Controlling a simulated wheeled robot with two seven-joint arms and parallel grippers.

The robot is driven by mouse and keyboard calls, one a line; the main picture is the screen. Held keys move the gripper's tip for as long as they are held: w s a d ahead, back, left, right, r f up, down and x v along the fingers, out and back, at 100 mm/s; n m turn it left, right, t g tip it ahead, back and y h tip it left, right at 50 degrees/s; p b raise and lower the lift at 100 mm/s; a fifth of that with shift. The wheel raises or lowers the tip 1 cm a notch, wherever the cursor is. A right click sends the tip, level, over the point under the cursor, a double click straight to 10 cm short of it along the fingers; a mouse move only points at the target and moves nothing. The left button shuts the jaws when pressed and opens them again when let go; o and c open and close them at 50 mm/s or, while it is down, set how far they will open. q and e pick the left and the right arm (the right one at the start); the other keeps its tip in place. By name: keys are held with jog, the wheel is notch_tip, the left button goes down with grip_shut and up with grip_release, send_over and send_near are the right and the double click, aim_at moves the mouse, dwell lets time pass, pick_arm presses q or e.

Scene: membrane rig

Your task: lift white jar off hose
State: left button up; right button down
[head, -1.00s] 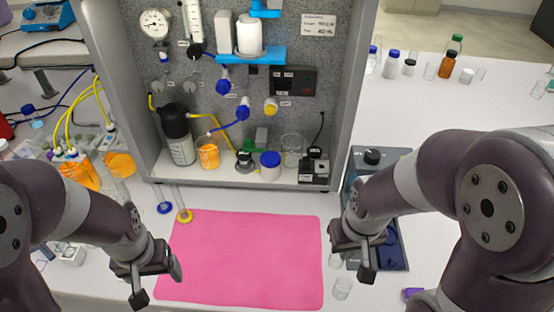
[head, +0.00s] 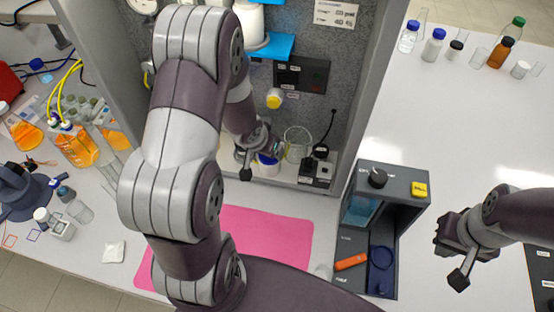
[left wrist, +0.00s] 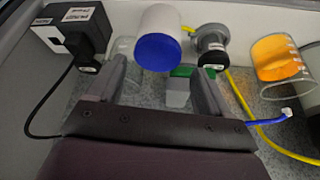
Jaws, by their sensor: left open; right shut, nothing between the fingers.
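My right gripper (head: 452,258) is shut and empty, over the bench at the right.
A clear beaker (head: 298,146) and black box (head: 316,172) stand right of the jar. A grey fitting (left wrist: 211,45) and orange-filled beaker (left wrist: 280,62) are close by in the wrist view. A blue shelf (head: 275,47) is above. The pink mat (head: 270,235) is bare where visible.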

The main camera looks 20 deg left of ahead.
pick_arm(q)
jog(key=x, duration=0.7)
jog(key=shift+w+d+f, duration=0.1)
jog(key=shift+d+f, duration=0.15)
jog(key=shift+d, duration=0.1)
jog(key=shift+a+f, duration=0.1)
jog(key=shift+f, duration=0.25)
jog(key=shift+a+f, duration=0.1)
jog(key=shift+a, duration=0.05)
jog(key=shift+w, duration=0.1)
jog(key=c, duration=0.7)
pick_arm(e)
jog(key=shift+w+d+f, duration=0.2)
jog(key=shift+w+f, duration=0.25)
jog(key=shift+f, duration=0.25)
jog(key=shift+a, duration=0.1)
